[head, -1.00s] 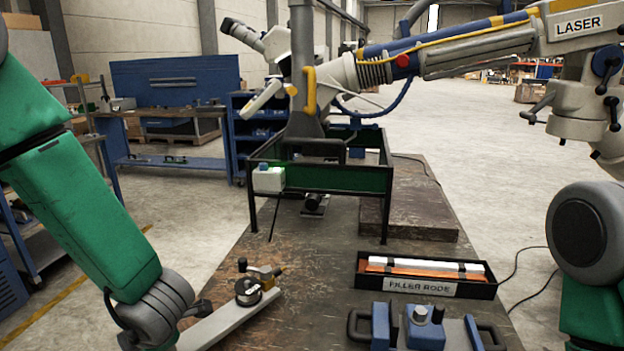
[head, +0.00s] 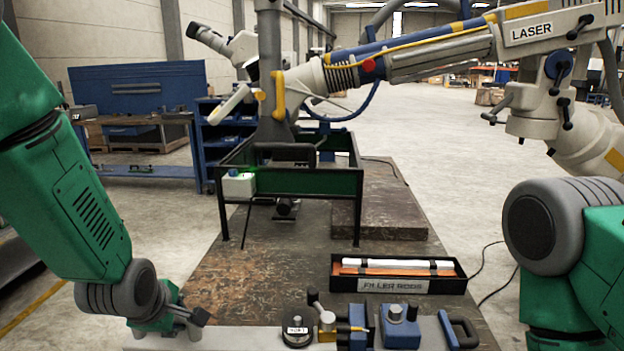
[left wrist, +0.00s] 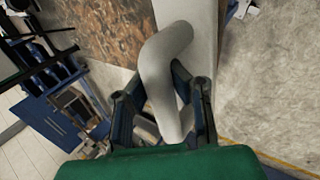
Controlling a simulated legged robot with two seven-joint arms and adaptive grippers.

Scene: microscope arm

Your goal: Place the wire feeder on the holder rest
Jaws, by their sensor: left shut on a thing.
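The wire feeder, a long pale grey bar (head: 245,337) with a black round spool (head: 297,330) and a brass-coloured fitting (head: 327,320), lies across the bottom of the head view. My left gripper (head: 187,322) is at its left part. In the left wrist view, the gripper (left wrist: 165,115) is shut on the feeder's bent grey handle (left wrist: 165,55). My right gripper is out of view.
A black filler rod tray (head: 398,285) lies behind the blue blocks. A dark frame with green panels (head: 330,183) stands farther back, under the large laser arm (head: 420,65).

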